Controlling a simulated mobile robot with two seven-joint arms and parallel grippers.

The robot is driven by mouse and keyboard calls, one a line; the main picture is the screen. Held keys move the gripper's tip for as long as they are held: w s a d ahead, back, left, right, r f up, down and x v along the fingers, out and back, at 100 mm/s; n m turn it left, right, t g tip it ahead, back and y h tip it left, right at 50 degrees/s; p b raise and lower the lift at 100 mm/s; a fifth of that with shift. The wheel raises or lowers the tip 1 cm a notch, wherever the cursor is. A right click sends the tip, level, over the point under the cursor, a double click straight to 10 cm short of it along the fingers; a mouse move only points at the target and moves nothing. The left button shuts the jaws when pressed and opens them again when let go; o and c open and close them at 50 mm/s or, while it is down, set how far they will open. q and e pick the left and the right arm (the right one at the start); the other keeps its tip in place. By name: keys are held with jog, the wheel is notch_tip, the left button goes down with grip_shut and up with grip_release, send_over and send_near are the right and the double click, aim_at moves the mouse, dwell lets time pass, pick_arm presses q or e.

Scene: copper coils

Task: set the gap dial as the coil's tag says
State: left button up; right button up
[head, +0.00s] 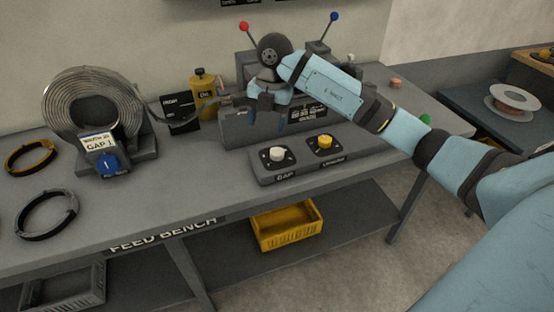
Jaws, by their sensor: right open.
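The metal coil (62,103) stands upright in a cradle at the left of the bench. Its white tag (98,143) reads GAP with a figure that looks like 1; the smaller line above is unclear. The gap dial (277,155) is a pale knob on a dark control box, with a GAP label below it. Its pointer setting is too small to read. My right gripper (268,113) is open, fingers down, above and behind the gap dial, in front of the feeder machine. It appears empty. My left gripper is not in view.
A yellow knob (325,142) sits right of the gap dial on the same box. The machine (235,130) has red-tipped (244,26) and blue-tipped (334,16) levers. A yellow bottle (204,92) stands behind. Two ring bands lie at left. The bench front between coil and box is clear.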

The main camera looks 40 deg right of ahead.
aim_at(277, 151)
jog(key=shift+m+h, duration=0.7)
jog(key=shift+h, duration=0.2)
jog(key=d+f, duration=0.1)
jog(key=f, duration=0.3)
jog(key=d+f, duration=0.1)
jog(key=f, duration=0.3)
jog(key=d+f, duration=0.1)
jog(key=f, duration=0.3)
jog(key=shift+w+d+b, duration=0.15)
jog(key=shift+w+b, duration=0.1)
jog(key=shift+b, duration=0.15)
jog(key=c, duration=0.9)
